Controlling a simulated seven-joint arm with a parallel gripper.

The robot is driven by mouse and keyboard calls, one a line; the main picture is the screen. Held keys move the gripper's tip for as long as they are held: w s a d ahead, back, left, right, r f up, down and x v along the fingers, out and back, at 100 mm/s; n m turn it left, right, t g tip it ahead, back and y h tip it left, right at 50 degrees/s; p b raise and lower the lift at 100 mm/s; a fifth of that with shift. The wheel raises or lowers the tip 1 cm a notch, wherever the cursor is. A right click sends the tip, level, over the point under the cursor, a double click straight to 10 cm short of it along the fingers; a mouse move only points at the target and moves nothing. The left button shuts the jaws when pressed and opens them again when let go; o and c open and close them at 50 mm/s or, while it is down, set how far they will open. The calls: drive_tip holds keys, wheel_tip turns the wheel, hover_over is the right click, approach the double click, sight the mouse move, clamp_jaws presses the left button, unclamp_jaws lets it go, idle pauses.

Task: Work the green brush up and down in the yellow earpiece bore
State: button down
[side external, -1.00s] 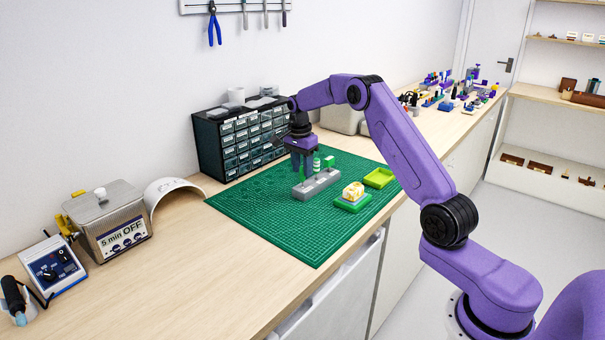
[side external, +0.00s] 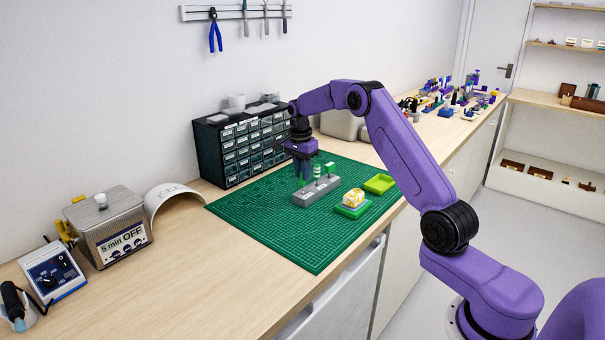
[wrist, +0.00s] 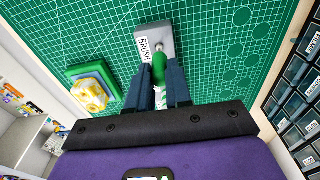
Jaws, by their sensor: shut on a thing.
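My gripper (side external: 302,178) is shut on the green brush (wrist: 159,70). It points down over the left end of the grey holder block (side external: 322,188). In the wrist view the brush's green handle sits between the two fingers, above the block (wrist: 147,30) with its "BRUSH" label. I cannot tell whether the brush's lower end is still in the block. The yellow earpiece (side external: 354,191) sits on a green base (side external: 350,211) to the right of the block. It also shows at the left in the wrist view (wrist: 91,94), apart from my gripper.
A lime tray (side external: 380,184) lies right of the earpiece. A dark drawer cabinet (side external: 232,150) stands behind. The front left of the green mat (side external: 290,235) is clear.

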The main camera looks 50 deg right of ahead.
drive_tip(key=shift+r, duration=1.35)
drive_tip(key=shift+r, duration=2.4)
drive_tip(key=shift+s+d+r, duration=0.1)
drive_tip(key=shift+s+d, duration=0.15)
drive_tip(key=shift+d, duration=0.05)
drive_tip(key=s+d, duration=0.4)
drive_tip(key=s, duration=0.3)
drive_tip(key=s+d+r, duration=0.1)
drive_tip(key=s+d, duration=0.2)
drive_tip(key=s, duration=0.4)
drive_tip(key=shift+d+r, duration=0.3)
drive_tip(key=shift+d, duration=0.05)
drive_tip(key=shift+s, duration=0.1)
